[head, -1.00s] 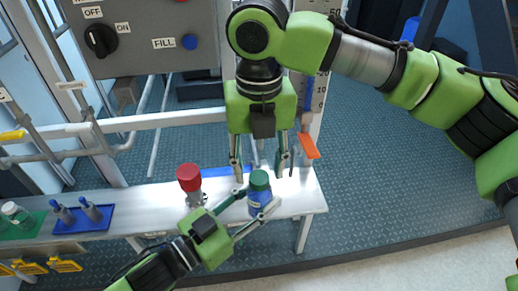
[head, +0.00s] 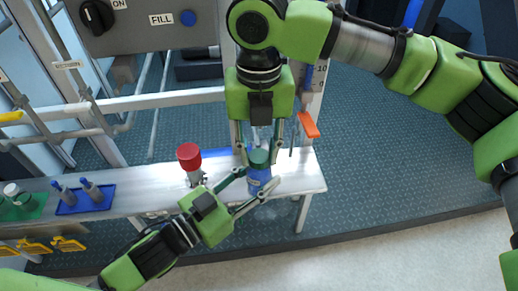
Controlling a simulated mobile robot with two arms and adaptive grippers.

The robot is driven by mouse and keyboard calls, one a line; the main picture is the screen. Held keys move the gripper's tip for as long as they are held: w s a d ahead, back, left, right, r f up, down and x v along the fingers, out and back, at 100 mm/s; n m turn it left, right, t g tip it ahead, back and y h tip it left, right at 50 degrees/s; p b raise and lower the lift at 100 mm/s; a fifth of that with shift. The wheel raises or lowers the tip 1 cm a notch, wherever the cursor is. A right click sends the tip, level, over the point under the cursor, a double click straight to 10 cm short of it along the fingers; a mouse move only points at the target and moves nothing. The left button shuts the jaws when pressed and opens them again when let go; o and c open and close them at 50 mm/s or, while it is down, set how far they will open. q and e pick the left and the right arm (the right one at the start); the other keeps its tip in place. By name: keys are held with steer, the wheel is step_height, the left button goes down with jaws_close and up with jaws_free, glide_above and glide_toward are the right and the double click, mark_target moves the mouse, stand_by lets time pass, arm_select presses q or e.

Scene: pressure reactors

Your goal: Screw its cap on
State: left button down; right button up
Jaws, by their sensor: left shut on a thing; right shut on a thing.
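A blue bottle (head: 259,182) with a white label stands upright above the metal bench. My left gripper (head: 257,178) comes from the lower left and is shut on its body. A green cap (head: 259,158) sits at the bottle's mouth; I cannot tell how tightly it is seated. My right gripper (head: 259,151) points down from above and is shut on the cap, one finger on each side. The fingers partly hide the cap and the bottle's top.
A red-topped valve (head: 189,156) stands on the bench (head: 305,178) just left of the bottle. A blue tray (head: 68,207) and a green mat (head: 35,212) with small bottles lie farther left. An orange-handled lever (head: 308,125) hangs close right of my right gripper.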

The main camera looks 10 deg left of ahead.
steer(key=m, duration=0.8)
steer(key=shift+m, duration=0.3)
steer(key=m, duration=0.8)
steer(key=shift+m, duration=0.4)
steer(key=m, duration=0.5)
steer(key=shift+f, duration=0.1)
steer(key=m, duration=0.3)
steer(key=shift+m, duration=0.4)
steer(key=m, duration=0.7)
steer(key=o, duration=1.3)
